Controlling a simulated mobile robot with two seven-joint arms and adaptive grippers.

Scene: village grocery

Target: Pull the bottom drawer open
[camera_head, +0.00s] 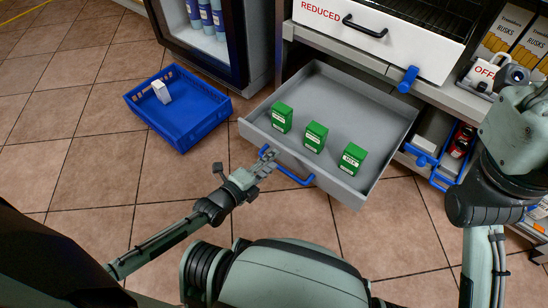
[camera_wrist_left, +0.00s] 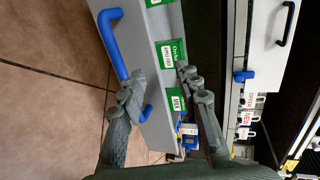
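The grey bottom drawer (camera_head: 258,128) stands pulled out from under the counter, its inside visible. Its blue bar handle (camera_head: 296,178) is on the front panel; it also shows in the left wrist view (camera_wrist_left: 113,45). Several green boxes (camera_head: 316,137) stand in the drawer. My left gripper (camera_head: 266,160) is at the left end of the handle. In the left wrist view its fingers (camera_wrist_left: 163,88) are spread apart, with one finger overlapping the handle and the front panel between them in the picture. Contact cannot be told. My right gripper is not visible; only my right arm shows.
A blue crate (camera_head: 137,111) with a white item (camera_head: 161,92) stands on the tiled floor to the left. A glass-door cooler (camera_head: 238,48) is behind it. A white drawer marked REDUCED (camera_head: 400,42) is above. Tiled floor in front of the drawer is clear.

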